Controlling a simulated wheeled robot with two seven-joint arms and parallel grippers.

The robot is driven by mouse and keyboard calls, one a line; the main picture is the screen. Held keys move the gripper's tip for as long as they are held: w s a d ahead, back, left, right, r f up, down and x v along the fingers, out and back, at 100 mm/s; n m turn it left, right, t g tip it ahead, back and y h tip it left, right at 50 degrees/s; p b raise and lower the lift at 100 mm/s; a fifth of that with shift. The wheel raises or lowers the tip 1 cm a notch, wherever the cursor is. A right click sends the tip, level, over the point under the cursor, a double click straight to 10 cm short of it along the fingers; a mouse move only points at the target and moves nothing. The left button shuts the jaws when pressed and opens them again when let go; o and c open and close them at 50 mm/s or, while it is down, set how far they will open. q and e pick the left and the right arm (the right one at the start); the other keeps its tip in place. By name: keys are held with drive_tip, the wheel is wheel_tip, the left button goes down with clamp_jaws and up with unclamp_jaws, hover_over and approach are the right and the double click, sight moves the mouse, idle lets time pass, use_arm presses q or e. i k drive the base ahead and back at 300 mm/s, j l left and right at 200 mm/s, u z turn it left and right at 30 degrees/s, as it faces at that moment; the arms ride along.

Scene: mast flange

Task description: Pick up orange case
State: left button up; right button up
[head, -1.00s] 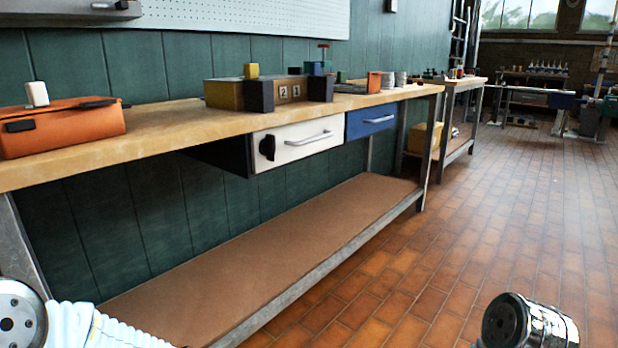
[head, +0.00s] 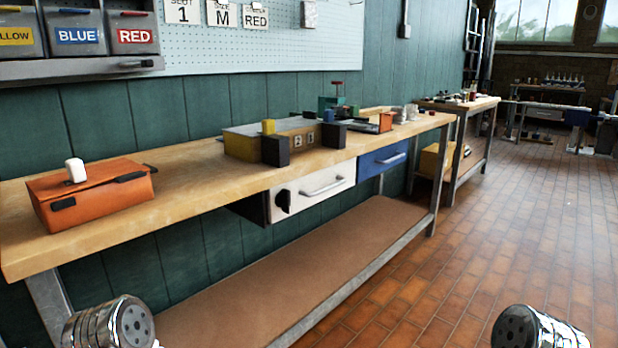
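The orange case (head: 98,202) sits on the near left end of the wooden workbench (head: 195,190). It is closed, with dark latches on its front and a dark piece at its back right. A small white block stands on its lid (head: 75,170). Nothing of mine touches the case. Rounded metal parts of my two arms show at the bottom left and bottom right, below the bench top and apart from the case. The fingers of both grippers are out of the picture.
A block fixture (head: 270,143) stands mid-bench. Under the top are a white drawer (head: 322,190) and a blue drawer (head: 383,160). Labelled bins (head: 85,35) hang above the left end. A lower shelf (head: 300,268) runs beneath. The tiled floor at right is clear.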

sight(57, 214)
drive_tip(key=u, duration=1.3)
drive_tip(key=i+l+u, duration=0.25)
drive_tip(key=l, duration=0.2)
drive_tip(key=l+u, duration=0.3)
drive_tip(key=l, duration=0.15)
drive_tip(key=i+l+u, duration=0.25)
drive_tip(key=l, duration=0.3)
drive_tip(key=k+j, duration=0.05)
drive_tip(key=k, duration=0.05)
